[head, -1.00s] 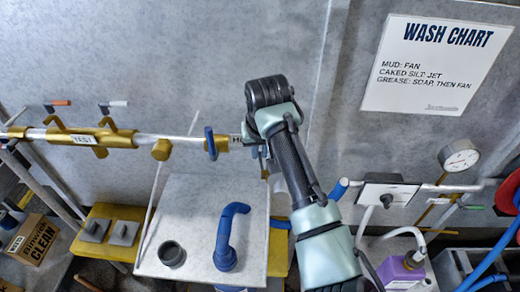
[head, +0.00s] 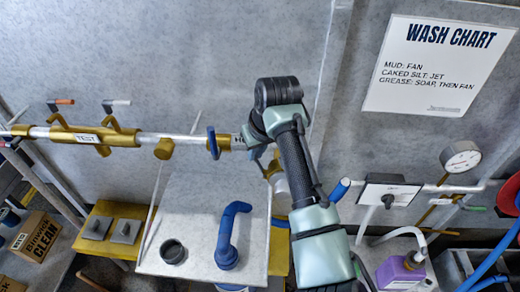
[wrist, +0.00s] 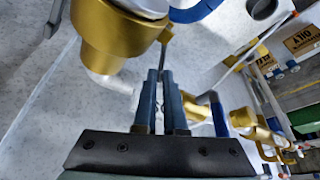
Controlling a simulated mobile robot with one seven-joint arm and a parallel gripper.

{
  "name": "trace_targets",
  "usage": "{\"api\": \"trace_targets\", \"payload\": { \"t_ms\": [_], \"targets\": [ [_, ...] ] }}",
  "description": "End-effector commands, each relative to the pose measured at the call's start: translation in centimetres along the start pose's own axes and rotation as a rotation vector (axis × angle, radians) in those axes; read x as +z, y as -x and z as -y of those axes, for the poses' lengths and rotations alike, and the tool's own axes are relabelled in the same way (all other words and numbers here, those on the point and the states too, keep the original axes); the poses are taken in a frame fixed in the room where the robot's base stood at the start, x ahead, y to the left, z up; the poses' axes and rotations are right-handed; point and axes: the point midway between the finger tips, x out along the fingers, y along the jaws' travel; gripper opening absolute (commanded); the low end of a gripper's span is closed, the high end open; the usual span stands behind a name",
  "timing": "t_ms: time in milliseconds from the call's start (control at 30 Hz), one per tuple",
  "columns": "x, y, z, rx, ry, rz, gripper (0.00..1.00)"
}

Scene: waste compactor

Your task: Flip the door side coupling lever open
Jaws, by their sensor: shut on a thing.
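In the wrist view, a large brass coupling (wrist: 108,35) fills the upper left, with a white pipe end below it. A thin grey lever (wrist: 166,42) stands beside this coupling. My gripper (wrist: 165,72) is shut on the lever, its two blue fingers close together around its end. In the head view, my gripper (head: 258,150) is beside the pipe, below my wrist, and mostly hidden by my arm. Part of a brass fitting (head: 270,167) shows just under it. The lever cannot be made out clearly in the head view.
A pipe with a blue valve handle (head: 212,143) and a brass TEST fitting (head: 82,138) runs left along the wall. A gauge (head: 461,159) and purple jug (head: 402,272) are at right.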

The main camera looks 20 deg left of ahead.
Motion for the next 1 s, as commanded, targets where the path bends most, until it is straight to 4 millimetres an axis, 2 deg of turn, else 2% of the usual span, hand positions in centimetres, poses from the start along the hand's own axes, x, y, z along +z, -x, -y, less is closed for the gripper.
{"api": "trace_targets", "payload": {
  "t_ms": [367, 1000],
  "targets": [
    [0.1, 0.1, 1.8, -0.139, 0.332, -0.005, 0.0],
    [1.6, 0.7, 4.0, -0.348, 0.844, -0.005, 0.0]
  ]
}}
